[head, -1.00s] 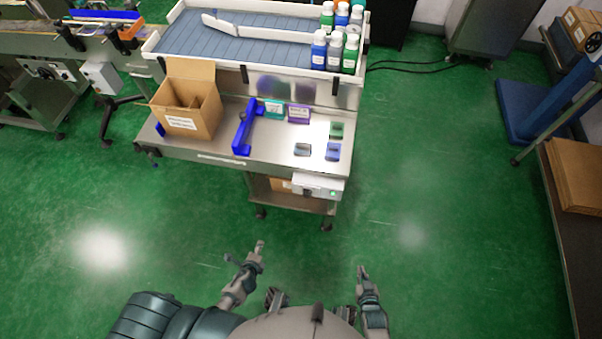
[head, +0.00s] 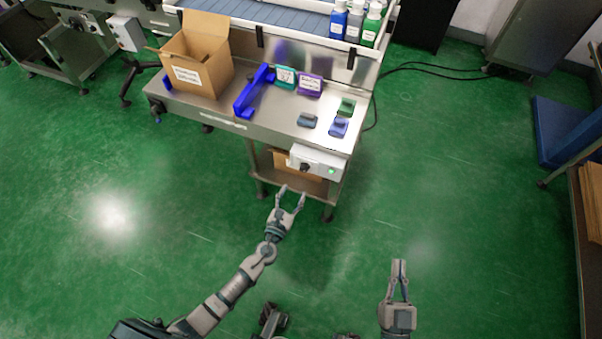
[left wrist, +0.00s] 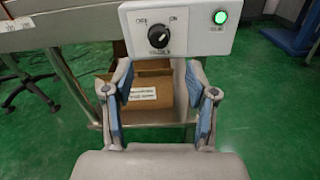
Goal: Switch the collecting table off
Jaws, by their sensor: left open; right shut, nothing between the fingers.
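The collecting table (head: 215,112) is a steel bench with a white control box (head: 318,163) at its front right corner. In the left wrist view the box (left wrist: 205,42) carries a black rotary knob (left wrist: 158,39) between two printed position marks, and a lit green lamp (left wrist: 220,17). The knob's exact setting is hard to read. My left gripper (head: 291,191) is open and empty, in front of and below the box, apart from it. It also shows open in the left wrist view (left wrist: 160,95). My right gripper (head: 399,263) is shut and empty, over the floor to the right.
On the table are an open cardboard box (head: 203,65), a blue bracket (head: 254,92) and several small coloured blocks. Bottles (head: 355,22) stand on the upper conveyor. A carton (left wrist: 150,92) lies on the lower shelf. The green floor in front is clear.

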